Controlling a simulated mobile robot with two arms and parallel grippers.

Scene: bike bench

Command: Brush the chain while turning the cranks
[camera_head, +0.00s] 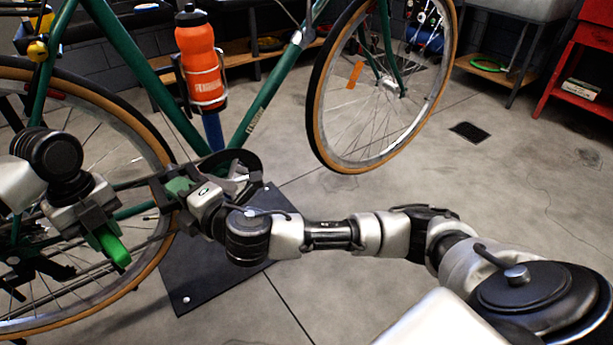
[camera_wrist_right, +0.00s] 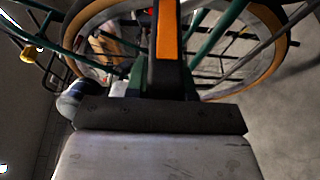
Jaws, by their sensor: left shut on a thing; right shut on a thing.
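The green bicycle stands with its rear wheel (camera_head: 155,255) at left, held up by a stand with a dark base plate (camera_head: 215,275). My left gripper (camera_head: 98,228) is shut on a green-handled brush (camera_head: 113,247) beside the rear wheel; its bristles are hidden. The chain (camera_head: 70,270) runs low across the rear wheel and is hard to make out behind the gripper. My right gripper (camera_head: 172,190) is shut on a pedal at the crank (camera_head: 242,178). In the right wrist view a black part with an orange strip (camera_wrist_right: 167,40), seemingly the pedal, sits between the fingers.
The front wheel (camera_head: 320,120) hangs turned at the upper middle. An orange bottle (camera_head: 201,60) sits in the frame's cage. A red cart (camera_head: 580,60) stands at the upper right. The concrete floor on the right is clear except for a drain (camera_head: 469,131).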

